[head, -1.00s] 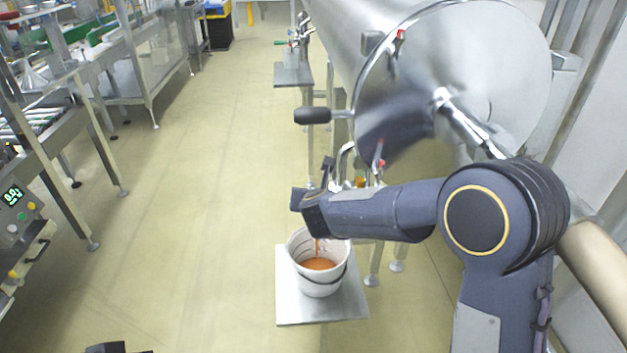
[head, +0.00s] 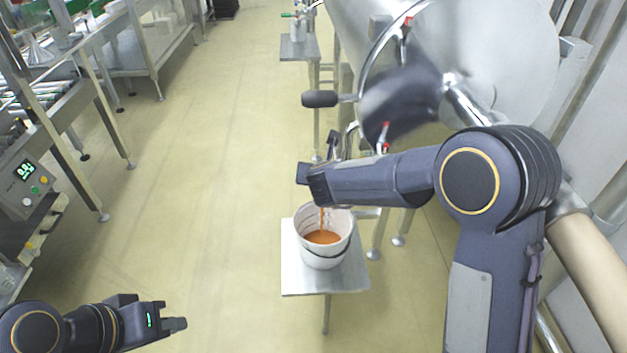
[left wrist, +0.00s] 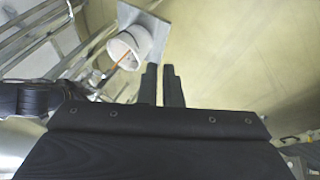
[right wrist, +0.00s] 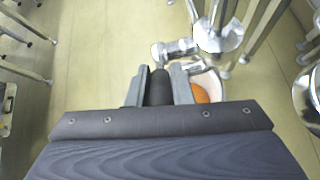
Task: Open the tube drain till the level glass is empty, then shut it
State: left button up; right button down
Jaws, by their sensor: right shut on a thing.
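My right gripper (head: 312,182) is shut on a dark handle (right wrist: 160,86), which I take to be the drain valve's. An orange stream (head: 323,219) falls beside it into a white bucket (head: 312,256), which holds orange liquid. The bucket also shows in the left wrist view (left wrist: 125,48). Red-handled fittings (head: 385,128) sit on the tank's end. The level glass between them cannot be made out, so its level is unclear. My left gripper (head: 176,323) is empty at the lower left, its fingers nearly together, away from the tank.
The bucket stands on a small metal stand (head: 300,280). The steel tank (head: 352,22) fills the upper right, with a black knob (head: 319,98) sticking out on the left. A conveyor (head: 45,105) and a panel with a green display (head: 25,185) are at left. The floor between is clear.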

pick_arm(q)
jog(key=w+d+n+g+h, duration=0.1)
jog(key=w+d+n+h, duration=0.1)
jog(key=w, duration=0.1)
jog(key=w+d+n+g+h, duration=0.2)
jog(key=d, duration=0.1)
jog(key=w+d+n+g+h, duration=0.1)
jog(key=w+d+n+g, duration=0.1)
jog(key=w, duration=0.1)
jog(key=shift+w+d+h, duration=0.3)
jog(key=shift+w+h, duration=0.05)
jog(key=shift+h, duration=0.05)
grip_shut()
jog(key=w+d+f+n+t+h, duration=0.35)
jog(key=w+f+n+h, duration=0.3)
jog(key=w+n, duration=0.4)
jog(key=w+d+f+n+t+h, duration=0.3)
jog(key=w+f+n+t+h, duration=0.2)
jog(key=w+f+n, duration=0.45)
jog(key=w+d+r+n, duration=0.2)
jog(key=w+d+r, duration=0.4)
jog(key=d+r, duration=0.3)
jog(key=shift+w, duration=0.15)
